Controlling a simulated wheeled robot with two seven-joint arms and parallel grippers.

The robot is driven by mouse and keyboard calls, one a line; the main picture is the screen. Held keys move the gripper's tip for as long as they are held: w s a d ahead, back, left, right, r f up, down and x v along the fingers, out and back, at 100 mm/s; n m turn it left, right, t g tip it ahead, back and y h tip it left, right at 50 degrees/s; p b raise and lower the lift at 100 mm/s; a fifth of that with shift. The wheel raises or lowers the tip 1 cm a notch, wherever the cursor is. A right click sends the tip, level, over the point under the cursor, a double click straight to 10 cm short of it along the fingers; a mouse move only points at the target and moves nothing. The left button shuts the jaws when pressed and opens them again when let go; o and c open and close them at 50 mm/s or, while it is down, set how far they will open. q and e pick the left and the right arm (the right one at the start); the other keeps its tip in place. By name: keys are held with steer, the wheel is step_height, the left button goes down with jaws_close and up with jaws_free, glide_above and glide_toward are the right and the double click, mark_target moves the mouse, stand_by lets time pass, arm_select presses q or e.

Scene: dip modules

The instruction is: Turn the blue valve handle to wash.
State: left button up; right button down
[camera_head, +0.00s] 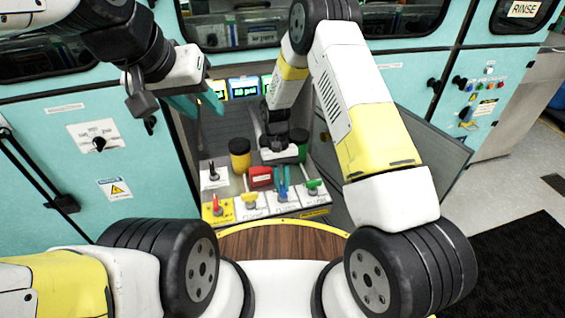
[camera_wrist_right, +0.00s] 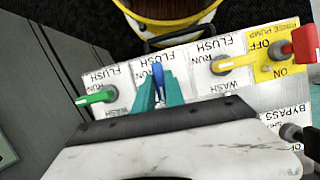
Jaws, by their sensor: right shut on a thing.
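The blue valve handle (camera_head: 281,193) is on the front row of a small panel, between a yellow and a green handle. In the right wrist view the blue handle (camera_wrist_right: 158,77) stands between the two teal fingertips of my right gripper (camera_wrist_right: 159,92), which is shut on it. Its visible end points up in that view, towards the FLUSH label; the WASH label (camera_wrist_right: 123,107) is at the opposite side, partly hidden. The handle's base is hidden by the gripper. My left gripper (camera_head: 198,104) is open and empty, left of the panel and above it.
A yellow handle (camera_wrist_right: 232,61), a green handle (camera_wrist_right: 95,97) and a red handle (camera_wrist_right: 304,41) flank the blue one. Behind are a red box (camera_head: 260,177) and a yellow container (camera_head: 240,155). Teal cabinets stand on both sides; a grey open door (camera_head: 418,140) is at the right.

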steer(key=shift+n, duration=0.3)
stand_by(0.4)
steer(key=c, duration=1.4)
jaws_free()
steer(key=v, duration=0.7)
steer(key=shift+a+r, duration=0.15)
steer(key=shift+r, duration=0.25)
steer(key=shift+w, duration=0.15)
